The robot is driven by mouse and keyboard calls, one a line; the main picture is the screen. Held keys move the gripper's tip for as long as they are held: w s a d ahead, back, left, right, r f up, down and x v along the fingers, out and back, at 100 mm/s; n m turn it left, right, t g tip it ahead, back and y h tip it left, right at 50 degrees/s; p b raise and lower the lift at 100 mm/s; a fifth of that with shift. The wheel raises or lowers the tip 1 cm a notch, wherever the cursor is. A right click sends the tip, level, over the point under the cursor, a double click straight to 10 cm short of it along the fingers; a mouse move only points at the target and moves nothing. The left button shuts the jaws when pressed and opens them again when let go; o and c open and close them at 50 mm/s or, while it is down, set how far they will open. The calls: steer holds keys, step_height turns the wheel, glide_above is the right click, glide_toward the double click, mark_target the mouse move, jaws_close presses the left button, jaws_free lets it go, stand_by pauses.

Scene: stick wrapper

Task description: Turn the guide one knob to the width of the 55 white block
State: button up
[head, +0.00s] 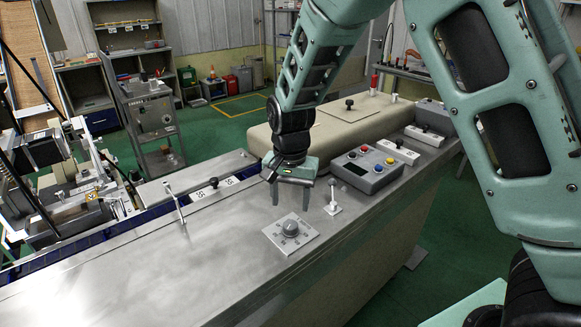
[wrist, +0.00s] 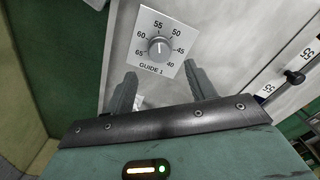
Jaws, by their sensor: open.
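The guide one knob (head: 290,229) is a grey round dial on a square white plate on the steel bench top. In the wrist view the knob (wrist: 158,47) is ringed by numbers from 40 to 65 above the words GUIDE 1. A light line on the knob points roughly up, near 55; its exact setting is hard to read. My gripper (head: 291,207) is open and empty, fingers down, behind the plate in the head view. In the wrist view its fingertips (wrist: 160,72) are apart, below the knob and not touching it.
A grey button box (head: 367,168) is farther right. A thin rod (head: 175,203) stands at the rail. The bench top left of the knob is clear.

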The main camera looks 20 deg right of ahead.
step_height(320, 180, up, 10)
steer(key=b, duration=0.1)
steer(key=shift+r, duration=0.15)
stand_by(0.4)
